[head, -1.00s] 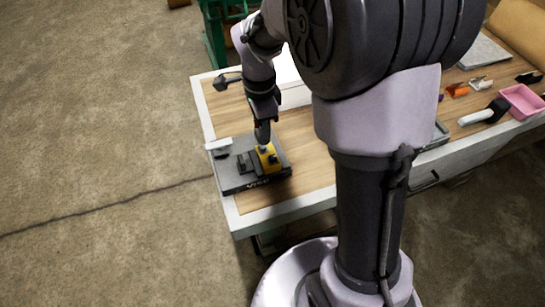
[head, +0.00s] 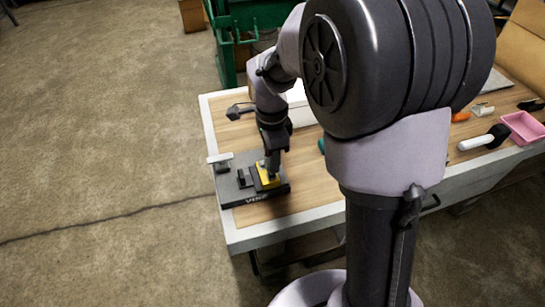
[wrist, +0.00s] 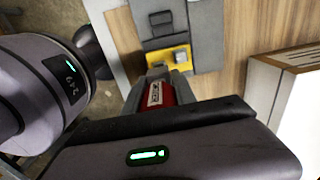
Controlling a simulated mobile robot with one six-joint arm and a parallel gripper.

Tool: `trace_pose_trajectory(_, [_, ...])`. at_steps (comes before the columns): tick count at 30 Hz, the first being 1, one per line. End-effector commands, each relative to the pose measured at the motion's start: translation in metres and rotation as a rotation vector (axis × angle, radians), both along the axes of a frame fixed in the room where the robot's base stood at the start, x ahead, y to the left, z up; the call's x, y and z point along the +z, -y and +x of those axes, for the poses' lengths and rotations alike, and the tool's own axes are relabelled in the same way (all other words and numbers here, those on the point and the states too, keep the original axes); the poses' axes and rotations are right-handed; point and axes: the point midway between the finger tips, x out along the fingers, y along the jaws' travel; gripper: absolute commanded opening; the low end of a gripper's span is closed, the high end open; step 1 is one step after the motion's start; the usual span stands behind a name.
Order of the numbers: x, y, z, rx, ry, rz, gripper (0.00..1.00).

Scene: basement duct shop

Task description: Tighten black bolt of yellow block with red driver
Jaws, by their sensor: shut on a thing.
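The yellow block (head: 265,179) sits on a dark grey vise-like fixture (head: 228,191) at the table's left front corner. It also shows in the wrist view (wrist: 155,72), against the grey fixture. My gripper (head: 273,152) is directly above the block, pointing down. In the wrist view it is shut on the red driver (wrist: 154,95), whose front end points toward the block. I cannot tell whether the driver tip touches the bolt.
The wooden table (head: 312,185) with its pale edge is bare right of the fixture. A white box (wrist: 300,100) stands behind it. A pink tray (head: 521,128) and a white-handled mallet (head: 478,142) lie far right. A green rack (head: 226,60) stands behind the table.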

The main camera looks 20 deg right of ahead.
Motion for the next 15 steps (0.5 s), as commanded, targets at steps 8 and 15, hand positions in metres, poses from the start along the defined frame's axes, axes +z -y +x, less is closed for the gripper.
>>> trace_pose_trajectory(8, [-0.025,0.000,0.000,0.000,0.000,0.000,0.00])
trace_pose_trajectory(15, [-0.023,0.000,0.000,0.000,0.000,0.000,0.00])
